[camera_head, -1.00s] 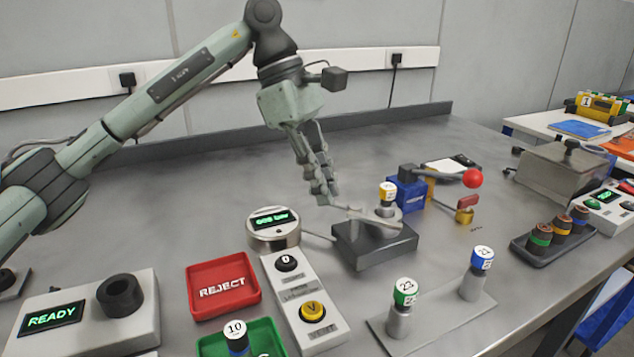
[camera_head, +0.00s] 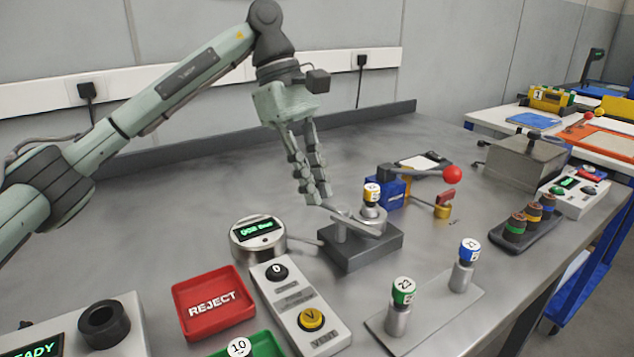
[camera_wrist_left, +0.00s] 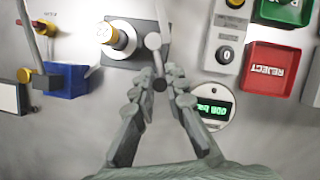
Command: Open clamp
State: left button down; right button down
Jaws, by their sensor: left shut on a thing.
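The clamp is a dark grey block (camera_head: 358,254) with a light metal lever (camera_head: 350,217) across its top. A metal cylinder with a yellow cap (camera_head: 372,193) stands upright at the clamp. My left gripper (camera_head: 318,197) reaches down from above, shut on the free end of the lever. In the left wrist view the fingertips (camera_wrist_left: 160,82) close around the dark end of the lever (camera_wrist_left: 155,52), and the yellow-capped cylinder (camera_wrist_left: 118,38) is just left of it. The fingers hide part of the lever end. My right gripper is not in view.
A round gauge (camera_head: 258,238) stands left of the clamp, with a button box (camera_head: 300,308) and a red REJECT tray (camera_head: 213,302) in front. A blue valve block with a red ball lever (camera_head: 452,174) is behind right. Two capped cylinders stand on a front plate (camera_head: 430,318).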

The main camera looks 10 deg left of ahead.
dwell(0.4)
pick_arm(q)
jog(key=c, duration=1.5)
grip_release()
jog(key=shift+c, duration=0.2)
jog(key=v, duration=1.2)
